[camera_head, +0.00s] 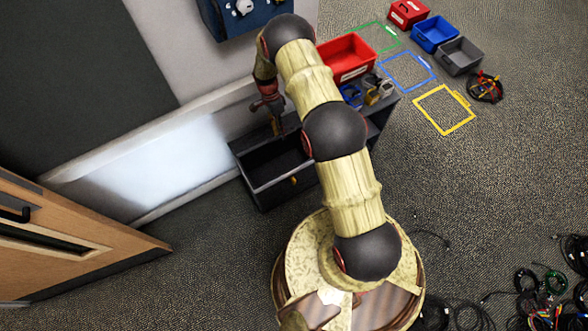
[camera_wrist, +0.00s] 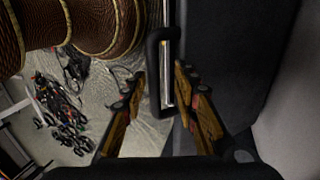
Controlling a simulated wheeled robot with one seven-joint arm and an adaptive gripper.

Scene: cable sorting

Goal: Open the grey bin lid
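In the head view, a dark grey bin (camera_head: 262,198) stands on the carpet against the wall, left of my arm. Its top shows a dark rectangular area inside a lighter rim; I cannot tell whether this is a recessed lid or the open inside. My gripper (camera_head: 277,130) points down over its back edge. In the wrist view, my gripper (camera_wrist: 158,85) is open, its two fingers on either side of a black loop handle (camera_wrist: 153,75). The handle lies along a dark grey panel (camera_wrist: 225,60). Whether the fingers touch the handle is unclear.
A red bin (camera_head: 345,58) and small items stand just behind my arm. Small red, blue and grey boxes (camera_head: 460,56) and a yellow outline (camera_head: 444,109) are at the upper right. Cables (camera_head: 540,290) lie at lower right.

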